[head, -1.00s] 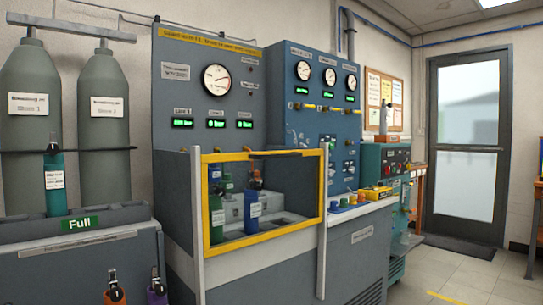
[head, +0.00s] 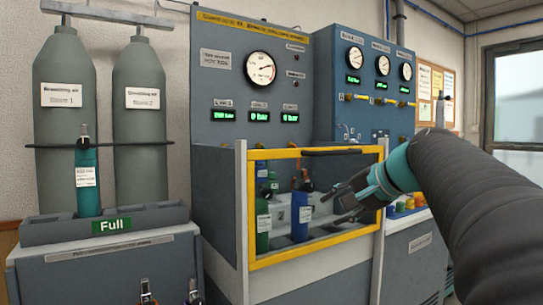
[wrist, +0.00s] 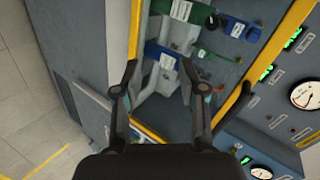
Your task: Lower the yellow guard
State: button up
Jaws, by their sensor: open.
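The yellow guard (head: 315,258) is a rectangular frame standing upright between two pale posts across the front of the bench's bay. A black bar handle (head: 332,151) sits along its top rail. In the wrist view, the guard's yellow edge (wrist: 136,32) runs on the left and the dark handle (wrist: 234,102) lies right of my fingers. My gripper (head: 346,199) is open and empty, in front of the guard's right half, below the handle. In the wrist view, my open fingers (wrist: 158,72) point at the bay. I cannot tell whether they touch the guard.
Blue cylinder (head: 300,215) and green cylinder (head: 263,225) stand inside the bay behind the guard. A teal cylinder (head: 87,180) stands in the "Full" rack (head: 150,221) at left. Floor (wrist: 30,110) in front is clear.

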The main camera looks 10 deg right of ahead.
aim_at(342, 152)
jog(key=w+d+r+m+t+y, duration=0.1)
jog(key=w+d+r+m+t, duration=0.25)
jog(key=d+r, duration=0.95)
jog(key=shift+n, duration=0.35)
jog(key=x, duration=1.3)
jog(key=shift+w+a, duration=0.1)
jog(key=shift+a, duration=0.25)
grip_shut()
